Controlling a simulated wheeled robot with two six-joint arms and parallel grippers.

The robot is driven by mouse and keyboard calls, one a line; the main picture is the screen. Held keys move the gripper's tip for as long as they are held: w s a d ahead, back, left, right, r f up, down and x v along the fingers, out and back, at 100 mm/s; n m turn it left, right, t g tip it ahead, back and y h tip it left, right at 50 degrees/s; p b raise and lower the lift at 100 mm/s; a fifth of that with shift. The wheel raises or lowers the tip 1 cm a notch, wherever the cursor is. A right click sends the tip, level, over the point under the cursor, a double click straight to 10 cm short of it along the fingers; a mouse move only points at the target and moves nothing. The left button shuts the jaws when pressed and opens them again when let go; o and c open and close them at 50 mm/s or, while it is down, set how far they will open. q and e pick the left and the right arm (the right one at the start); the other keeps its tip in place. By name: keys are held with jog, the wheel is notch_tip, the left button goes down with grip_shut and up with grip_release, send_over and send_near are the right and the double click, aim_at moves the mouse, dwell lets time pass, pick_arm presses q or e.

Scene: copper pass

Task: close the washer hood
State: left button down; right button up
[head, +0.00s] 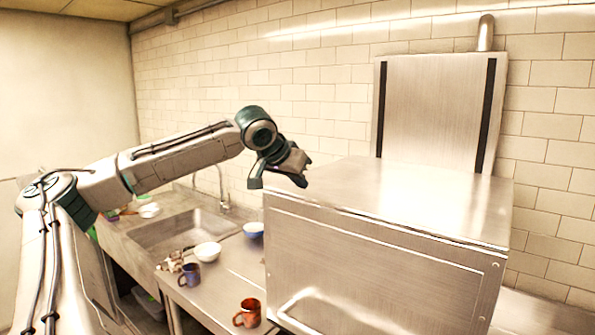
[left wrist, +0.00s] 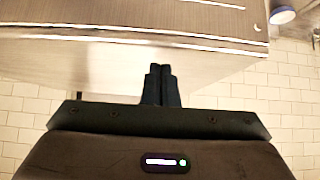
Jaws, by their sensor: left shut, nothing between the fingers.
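The washer hood (head: 385,255) is a large brushed-steel box at the right of the head view, with a bar handle (head: 305,300) low on its front. Its lower edge is cut off by the frame, so I cannot see how far it stands above its base. My left gripper (head: 298,165) is shut and empty, at the left end of the hood's top. In the left wrist view, the shut fingers (left wrist: 161,72) point toward a steel face of the hood (left wrist: 100,65); I cannot tell if they touch it. My right gripper is out of view.
A steel back panel (head: 432,105) with black rails stands behind the hood, against the tiled wall. To the left are a sink (head: 180,230) with a tap, white bowl (head: 207,251), blue bowl (head: 253,229), blue mug (head: 190,275) and copper mug (head: 248,313).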

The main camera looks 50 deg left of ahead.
pick_arm(q)
jog(key=shift+f, duration=0.25)
jog(key=shift+w, duration=0.15)
jog(key=shift+d, duration=0.1)
